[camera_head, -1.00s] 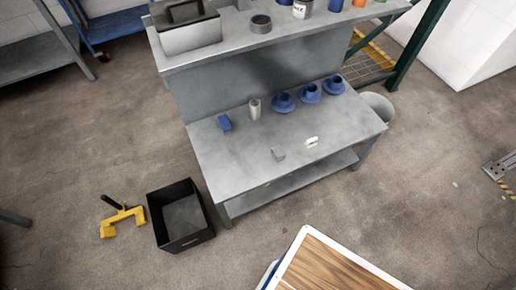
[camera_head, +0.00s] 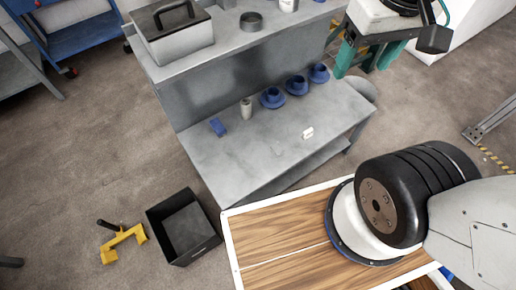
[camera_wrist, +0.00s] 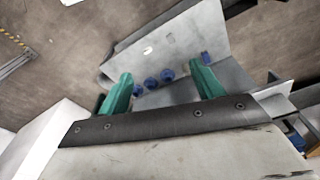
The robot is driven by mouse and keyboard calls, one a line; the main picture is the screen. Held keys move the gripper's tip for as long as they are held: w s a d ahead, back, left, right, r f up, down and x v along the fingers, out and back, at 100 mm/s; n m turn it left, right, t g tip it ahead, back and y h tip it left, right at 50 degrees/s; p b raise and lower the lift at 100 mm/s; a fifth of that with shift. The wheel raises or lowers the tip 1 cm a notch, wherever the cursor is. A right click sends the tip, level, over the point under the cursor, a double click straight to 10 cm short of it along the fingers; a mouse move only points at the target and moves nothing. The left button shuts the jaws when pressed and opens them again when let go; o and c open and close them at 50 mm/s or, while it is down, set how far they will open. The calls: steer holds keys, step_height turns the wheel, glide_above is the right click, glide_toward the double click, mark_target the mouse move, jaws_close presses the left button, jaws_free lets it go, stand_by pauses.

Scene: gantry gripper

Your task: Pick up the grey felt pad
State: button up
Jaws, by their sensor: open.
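A small grey patch, which looks like the grey felt pad (camera_head: 277,149), lies on the workbench's lower top (camera_head: 235,165). My gripper (camera_head: 366,64), with teal fingers, is open and empty at the top right of the head view, beyond the bench's right end and apart from the pad. In the wrist view my gripper (camera_wrist: 161,74) has its fingers spread, with the bench beyond them.
A white item (camera_head: 308,132) lies right of the pad. An upper shelf (camera_head: 240,48) overhangs the back. A black bin (camera_head: 184,227) stands on the floor.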

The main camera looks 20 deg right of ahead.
steer(key=w+f, duration=0.4)
steer(key=w, duration=0.5)
steer(key=n+g, duration=0.1)
steer(key=n, duration=0.3)
glide_above(277, 148)
step_height(277, 148, down, 52)
steer(key=shift+r, duration=0.15)
steer(key=shift+f, duration=2.8)
steer(key=c, duration=1.1)
